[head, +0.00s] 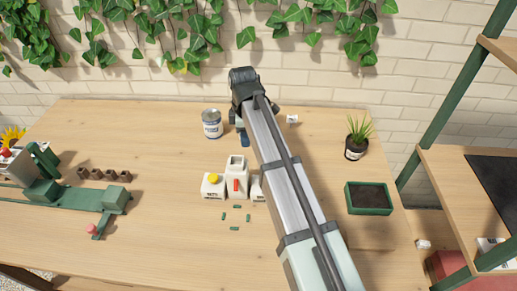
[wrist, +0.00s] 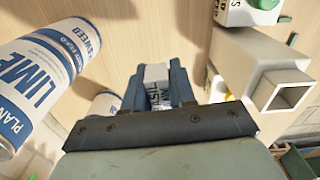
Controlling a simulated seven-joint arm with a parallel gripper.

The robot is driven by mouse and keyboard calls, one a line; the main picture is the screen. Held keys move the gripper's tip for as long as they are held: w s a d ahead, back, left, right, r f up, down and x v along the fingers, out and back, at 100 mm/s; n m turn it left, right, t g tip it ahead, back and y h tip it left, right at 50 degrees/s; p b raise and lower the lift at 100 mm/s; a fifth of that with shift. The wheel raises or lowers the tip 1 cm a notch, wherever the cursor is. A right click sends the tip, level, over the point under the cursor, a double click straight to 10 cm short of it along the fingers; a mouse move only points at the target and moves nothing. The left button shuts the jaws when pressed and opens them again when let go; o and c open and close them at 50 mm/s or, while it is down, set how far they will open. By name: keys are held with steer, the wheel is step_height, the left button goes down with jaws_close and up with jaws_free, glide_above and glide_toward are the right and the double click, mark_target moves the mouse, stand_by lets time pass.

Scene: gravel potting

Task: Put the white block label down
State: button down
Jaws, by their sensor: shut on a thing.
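My gripper (wrist: 157,76) is shut on the white block label (wrist: 158,88), which sits between its blue fingers in the wrist view. Dark print shows on the face of the block toward the camera. The wooden tabletop lies beyond the fingertips; I cannot tell whether the block touches it. In the head view my gripper (head: 243,138) is over the back of the table, right of a can, mostly hidden by my arm. The held block cannot be made out there.
A white and blue can (head: 212,124) stands left of my gripper; it looms large in the wrist view (wrist: 38,85). White containers (head: 237,178) stand in front. A small white block (head: 292,119) lies right of my arm. A potted plant (head: 357,140) and green tray (head: 347,205) are farther right.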

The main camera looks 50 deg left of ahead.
steer(key=w+d+r+m, duration=0.1)
steer(key=w+d, duration=0.3)
steer(key=w, duration=0.4)
glide_above(316, 176)
steer(key=shift+f, duration=5.1)
steer(key=shift+f, duration=0.15)
steer(key=c, duration=0.9)
jaws_free()
steer(key=shift+c, duration=0.2)
step_height(316, 176, up, 12)
